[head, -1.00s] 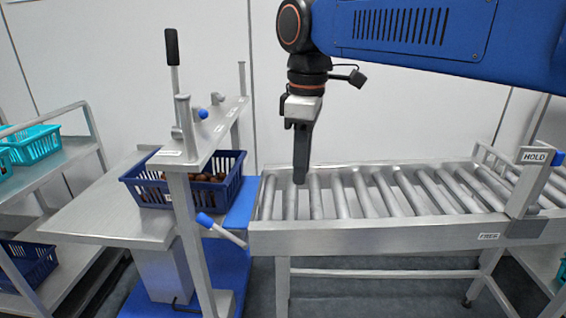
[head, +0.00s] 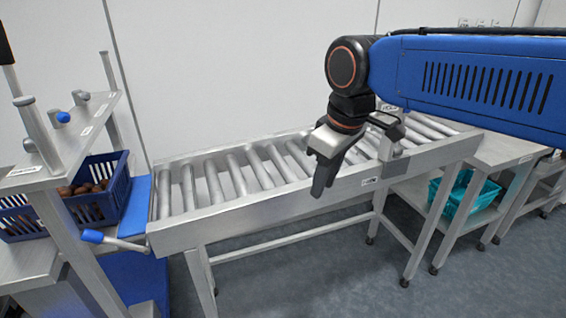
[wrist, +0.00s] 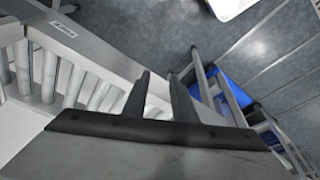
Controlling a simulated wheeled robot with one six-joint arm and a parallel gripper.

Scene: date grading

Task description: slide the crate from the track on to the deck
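The dark blue crate (head: 102,207) holds brown dates and stands at the left in the head view, on the steel deck (head: 28,268); a post hides part of it. A blue strip (head: 138,208) lies between it and the roller track (head: 215,188). The visible track rollers are bare. My gripper (head: 322,185) points down by the front rail at the track's right part, well to the right of the crate. In the wrist view its two fingers (wrist: 160,95) stand apart with nothing held between them.
A blue-tipped lever (head: 115,240) sticks out at the track's left end. A steel frame with an upper shelf (head: 85,125) rises in front of the crate. A teal basket (head: 462,195) sits on a low shelf at right. The floor before the track is open.

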